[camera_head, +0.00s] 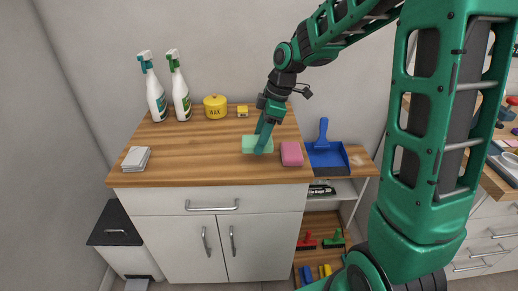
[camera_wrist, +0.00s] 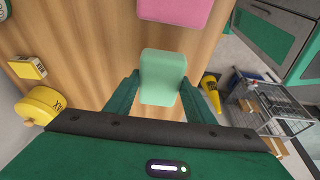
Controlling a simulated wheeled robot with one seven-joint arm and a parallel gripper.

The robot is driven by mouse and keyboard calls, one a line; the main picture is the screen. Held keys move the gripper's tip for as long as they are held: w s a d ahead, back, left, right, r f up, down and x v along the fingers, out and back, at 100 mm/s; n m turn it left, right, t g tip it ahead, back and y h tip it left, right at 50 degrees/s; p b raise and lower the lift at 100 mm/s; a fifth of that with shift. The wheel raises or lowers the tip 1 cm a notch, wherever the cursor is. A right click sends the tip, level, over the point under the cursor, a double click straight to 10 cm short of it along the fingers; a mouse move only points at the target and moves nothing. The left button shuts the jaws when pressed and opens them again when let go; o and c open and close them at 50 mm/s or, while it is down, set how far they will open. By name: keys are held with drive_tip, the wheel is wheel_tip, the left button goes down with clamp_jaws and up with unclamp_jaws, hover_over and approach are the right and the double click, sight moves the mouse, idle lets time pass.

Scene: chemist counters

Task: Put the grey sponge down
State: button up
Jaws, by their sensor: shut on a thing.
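I see no grey sponge; the sponge at my gripper is pale green (camera_head: 249,144). My gripper (camera_head: 263,149) points down over the wooden counter top (camera_head: 205,160), with its fingers at the green sponge. In the wrist view the green sponge (camera_wrist: 162,75) lies between the two fingers of my gripper (camera_wrist: 161,80), which is shut on it. The sponge is at or very near the counter surface; I cannot tell whether it touches the wood. A pink sponge (camera_head: 291,153) lies just to its right, and also shows in the wrist view (camera_wrist: 175,10).
A yellow tin (camera_head: 215,107) and a small yellow box (camera_head: 242,111) stand behind. Two spray bottles (camera_head: 181,92) stand at the back left. A pile of white cloths (camera_head: 136,158) lies front left. A blue dustpan (camera_head: 325,152) is right of the counter. The counter's middle is clear.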

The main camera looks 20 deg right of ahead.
wheel_tip(320, 180, down, 4)
drive_tip(key=shift+f, duration=0.1)
idle(0.4)
drive_tip(key=o, duration=1.2)
drive_tip(key=v, duration=1.2)
drive_tip(key=s+d+f+m+h, duration=0.1)
drive_tip(key=s+d+m, duration=0.3)
drive_tip(key=s+m, duration=0.3)
drive_tip(key=s+d+f+m+h, duration=0.1)
drive_tip(key=s+d+m, duration=0.4)
drive_tip(key=s, duration=0.8)
drive_tip(key=s+d+f+m+g+h, duration=0.1)
drive_tip(key=s+d+m, duration=0.3)
drive_tip(key=s+m, duration=0.4)
drive_tip(key=shift+s+d+f+m, duration=0.2)
drive_tip(key=shift+s+f+m, duration=0.25)
drive_tip(key=shift+s, duration=0.7)
